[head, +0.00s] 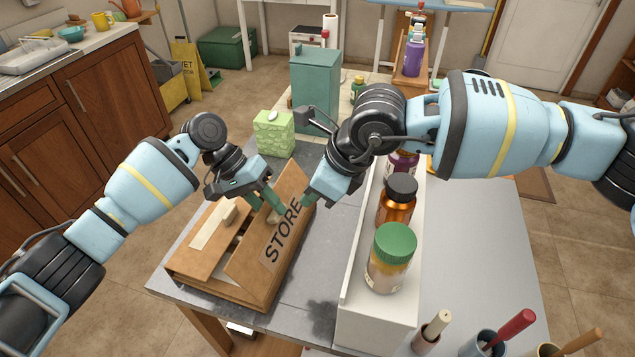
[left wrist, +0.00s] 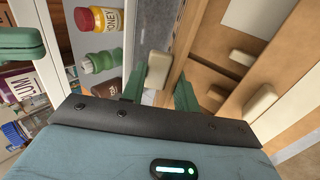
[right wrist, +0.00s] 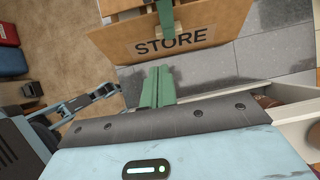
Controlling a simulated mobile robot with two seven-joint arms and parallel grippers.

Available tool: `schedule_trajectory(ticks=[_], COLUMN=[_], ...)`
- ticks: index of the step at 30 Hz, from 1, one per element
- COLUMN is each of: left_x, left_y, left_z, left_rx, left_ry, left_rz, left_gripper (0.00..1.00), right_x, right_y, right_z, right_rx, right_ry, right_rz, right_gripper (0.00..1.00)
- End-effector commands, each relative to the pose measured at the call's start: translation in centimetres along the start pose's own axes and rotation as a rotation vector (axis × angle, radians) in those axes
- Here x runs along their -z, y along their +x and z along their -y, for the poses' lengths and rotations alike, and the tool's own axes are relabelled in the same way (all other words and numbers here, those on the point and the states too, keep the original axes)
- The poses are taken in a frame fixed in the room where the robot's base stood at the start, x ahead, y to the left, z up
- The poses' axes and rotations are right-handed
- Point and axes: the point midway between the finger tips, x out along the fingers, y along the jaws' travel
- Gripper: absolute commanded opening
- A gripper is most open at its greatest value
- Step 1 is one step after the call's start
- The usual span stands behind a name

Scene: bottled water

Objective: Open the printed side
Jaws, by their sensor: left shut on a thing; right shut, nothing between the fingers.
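The printed side (head: 281,237) is a brown panel marked STORE on the right of a wooden box (head: 200,285). It stands tilted, with a gap between it and the box top; it also shows in the right wrist view (right wrist: 195,40). My left gripper (head: 270,197) is shut at the panel's upper edge. In the left wrist view its fingers (left wrist: 160,88) straddle a cream block (left wrist: 158,70) at that edge; the exact contact is partly hidden. My right gripper (head: 307,205) is shut and empty, just right of the panel; its closed fingers show in the right wrist view (right wrist: 157,88).
A white rack (head: 350,290) with several bottles and jars stands right of the box, leaving a strip of grey tabletop (head: 315,275) between. A green carton (head: 274,135) and a teal box (head: 316,80) stand behind. Cups with handled tools are at the front right.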

Motion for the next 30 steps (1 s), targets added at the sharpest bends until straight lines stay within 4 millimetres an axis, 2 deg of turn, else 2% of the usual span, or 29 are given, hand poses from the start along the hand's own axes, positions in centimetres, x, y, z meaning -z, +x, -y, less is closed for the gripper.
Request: schedule_trajectory(ticks=[6, 13, 19, 30], left_x=[0.0, 0.0, 0.0, 0.0], left_y=[-0.1, -0.1, -0.1, -0.1], left_z=[-0.1, -0.1, -0.1, -0.1], left_rx=[-0.001, -0.001, -0.001, -0.001], left_ry=[0.001, 0.002, 0.001, 0.001], left_rz=[-0.001, -0.001, -0.001, -0.001], left_gripper=[0.0, 0.0, 0.0, 0.0], right_x=[0.0, -1.2, -1.7, -1.8], right_y=[4.2, 7.3, 8.4, 8.6], right_z=[0.0, 0.0, 0.1, 0.1], right_rx=[-0.001, 0.001, 0.001, 0.001], right_ry=[0.001, 0.0, 0.001, 0.001], right_rz=[-0.001, 0.001, 0.0, 0.001], right_gripper=[0.0, 0.0, 0.0, 0.0])
